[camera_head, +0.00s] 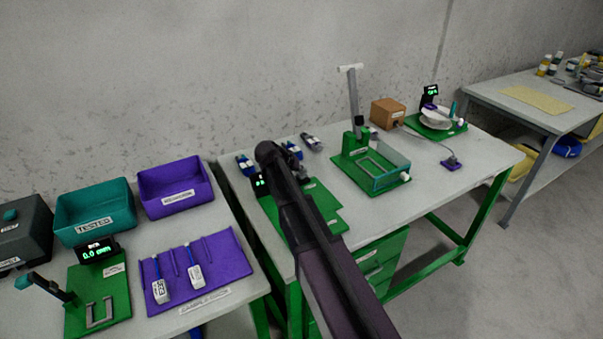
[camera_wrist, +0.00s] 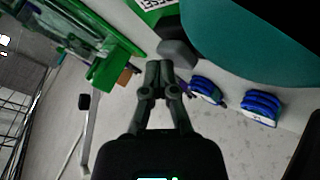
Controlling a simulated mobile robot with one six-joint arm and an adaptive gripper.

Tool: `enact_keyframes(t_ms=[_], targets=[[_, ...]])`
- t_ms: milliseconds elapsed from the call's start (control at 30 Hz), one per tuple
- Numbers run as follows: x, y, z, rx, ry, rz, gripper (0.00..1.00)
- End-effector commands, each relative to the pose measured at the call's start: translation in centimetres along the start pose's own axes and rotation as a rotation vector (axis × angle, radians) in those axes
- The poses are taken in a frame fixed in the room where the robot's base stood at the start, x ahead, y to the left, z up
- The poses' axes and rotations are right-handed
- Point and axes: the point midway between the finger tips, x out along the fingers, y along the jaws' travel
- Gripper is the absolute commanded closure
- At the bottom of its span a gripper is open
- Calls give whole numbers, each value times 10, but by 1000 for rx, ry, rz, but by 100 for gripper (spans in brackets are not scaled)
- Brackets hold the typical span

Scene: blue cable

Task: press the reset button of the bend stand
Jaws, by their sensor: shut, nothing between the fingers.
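My gripper (camera_wrist: 160,70) is shut and empty in the wrist view; its fingertips are close to a grey block (camera_wrist: 178,52) beside a green plate (camera_wrist: 150,4) with a partly seen label. I cannot tell whether they touch. A large teal surface (camera_wrist: 250,40) fills the upper right, close to the camera. In the head view, a green stand (camera_head: 327,202) with a small lit display (camera_head: 261,184) lies on the middle table, largely covered by my arm. I cannot tell for sure that it is the bend stand. Its reset button is not identifiable, and my fingertips are hidden there.
Blue coiled cables (camera_wrist: 260,105) lie near the fingers. A green stand (camera_head: 368,187) with a post and clear guard stands to the right, with a brown box (camera_head: 388,112) behind. The left table holds a teal bin (camera_head: 95,205), a purple bin (camera_head: 160,178) and a purple rack (camera_head: 222,258).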

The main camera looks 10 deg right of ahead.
Motion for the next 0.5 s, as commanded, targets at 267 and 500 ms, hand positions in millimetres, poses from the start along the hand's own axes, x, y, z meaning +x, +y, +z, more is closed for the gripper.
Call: enact_keyframes(t_ms=[267, 500], targets=[[-10, -1, -10, 0, 5, -9, 100], [-10, 1, -10, 1, 5, -5, 100]])
